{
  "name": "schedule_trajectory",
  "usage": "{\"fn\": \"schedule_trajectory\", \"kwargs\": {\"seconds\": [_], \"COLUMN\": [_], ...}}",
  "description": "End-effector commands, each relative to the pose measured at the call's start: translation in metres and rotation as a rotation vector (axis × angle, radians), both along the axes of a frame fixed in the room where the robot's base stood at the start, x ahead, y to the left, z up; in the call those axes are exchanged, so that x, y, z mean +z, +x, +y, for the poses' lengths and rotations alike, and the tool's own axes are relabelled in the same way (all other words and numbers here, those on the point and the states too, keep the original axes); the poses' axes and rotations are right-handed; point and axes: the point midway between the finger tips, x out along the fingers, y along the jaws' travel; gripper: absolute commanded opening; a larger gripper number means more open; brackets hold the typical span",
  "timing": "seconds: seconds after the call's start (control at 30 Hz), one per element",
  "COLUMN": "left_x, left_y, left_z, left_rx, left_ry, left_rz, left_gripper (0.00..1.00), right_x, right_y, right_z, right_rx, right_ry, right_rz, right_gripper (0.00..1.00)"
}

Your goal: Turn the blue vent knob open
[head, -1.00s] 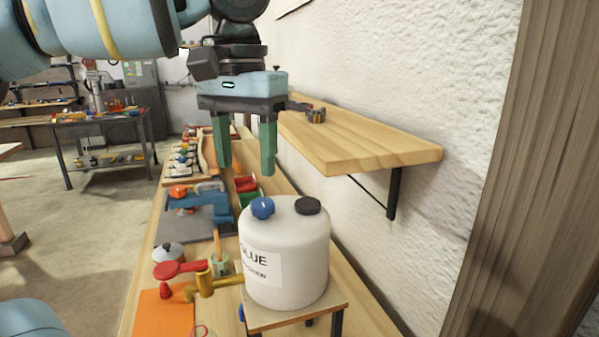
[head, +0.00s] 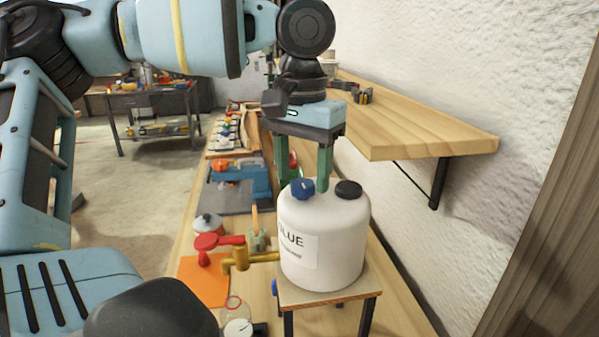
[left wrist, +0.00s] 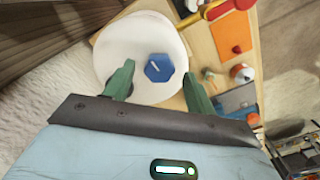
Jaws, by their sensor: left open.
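The blue vent knob (head: 302,189) sits on top of the white glue container (head: 322,235), left of a black cap (head: 348,189). In the left wrist view the knob (left wrist: 159,67) shows a pale line on its top. My left gripper (head: 305,185) is open, pointing down at the container's top. In the left wrist view its green fingers (left wrist: 157,80) are spread on either side, with the knob between them but a little beyond the tips. I cannot tell how high the tips are above the knob. My right gripper does not show.
The container stands on a small raised stand (head: 330,297) on the bench. A brass tap (head: 243,259) with a red handle (head: 218,241) projects left over an orange mat (head: 203,282). A wooden shelf (head: 420,130) on the wall is close on the right. A blue vise (head: 245,177) lies beyond.

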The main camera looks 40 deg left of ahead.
Motion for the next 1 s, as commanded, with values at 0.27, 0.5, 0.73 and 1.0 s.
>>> {"fn": "schedule_trajectory", "kwargs": {"seconds": [0.27,0.5,0.73,1.0], "left_x": [-0.0113,-0.0112,-0.0110,-0.0107], "left_y": [-0.0003,-0.0001,-0.0001,0.0000], "left_z": [0.0000,0.0000,0.0000,0.0002], "left_rx": [0.000,0.000,0.000,0.021], "left_ry": [0.000,0.000,0.000,0.001], "left_rz": [0.001,0.001,0.000,-0.001], "left_gripper": [0.56,0.45,0.15,0.11], "right_x": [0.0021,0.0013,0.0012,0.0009], "right_y": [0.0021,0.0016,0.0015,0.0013], "right_z": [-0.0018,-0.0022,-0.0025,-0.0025], "right_rx": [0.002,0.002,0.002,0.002], "right_ry": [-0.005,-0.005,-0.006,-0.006], "right_rz": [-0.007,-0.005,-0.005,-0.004], "right_gripper": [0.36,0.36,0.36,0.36]}}
